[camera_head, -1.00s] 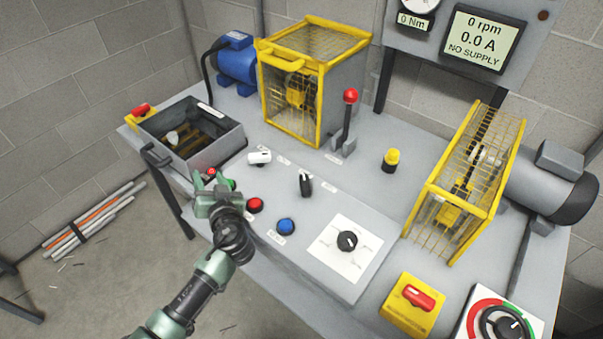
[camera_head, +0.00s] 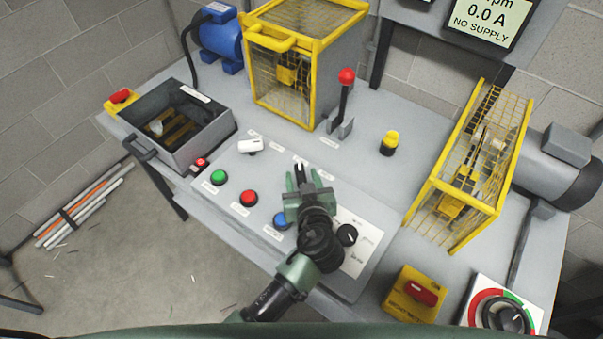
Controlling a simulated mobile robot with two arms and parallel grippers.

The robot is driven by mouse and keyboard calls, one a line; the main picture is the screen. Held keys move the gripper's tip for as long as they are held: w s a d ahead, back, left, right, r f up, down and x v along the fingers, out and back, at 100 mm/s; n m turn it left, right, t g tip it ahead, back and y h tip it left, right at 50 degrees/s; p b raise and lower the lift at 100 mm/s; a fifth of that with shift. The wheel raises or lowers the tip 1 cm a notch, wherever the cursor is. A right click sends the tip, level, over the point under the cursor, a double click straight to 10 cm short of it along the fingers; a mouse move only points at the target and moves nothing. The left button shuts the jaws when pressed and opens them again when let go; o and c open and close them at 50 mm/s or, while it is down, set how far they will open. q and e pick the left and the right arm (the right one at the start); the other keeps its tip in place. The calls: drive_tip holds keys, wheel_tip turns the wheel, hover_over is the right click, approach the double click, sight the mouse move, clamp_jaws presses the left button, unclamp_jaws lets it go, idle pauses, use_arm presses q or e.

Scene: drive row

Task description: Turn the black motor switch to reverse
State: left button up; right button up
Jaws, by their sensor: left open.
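The black switch (camera_head: 300,171) on the sloped grey control panel (camera_head: 262,181) is mostly hidden by my left gripper; only a dark part shows between and beyond its fingers. My left gripper (camera_head: 306,182) is green and open, with its fingers over the switch. I cannot tell whether they touch it. The switch's present setting and its label are not readable. My right gripper is not in view.
A white switch (camera_head: 250,146), green button (camera_head: 218,177), red button (camera_head: 249,197) and blue button (camera_head: 282,220) are near the gripper. A black knob (camera_head: 347,234) sits close on its right. A red-knobbed lever (camera_head: 346,78) stands behind.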

use_arm(q)
drive_tip(key=shift+w+f, duration=0.1)
drive_tip(key=shift+w, duration=0.1)
clamp_jaws()
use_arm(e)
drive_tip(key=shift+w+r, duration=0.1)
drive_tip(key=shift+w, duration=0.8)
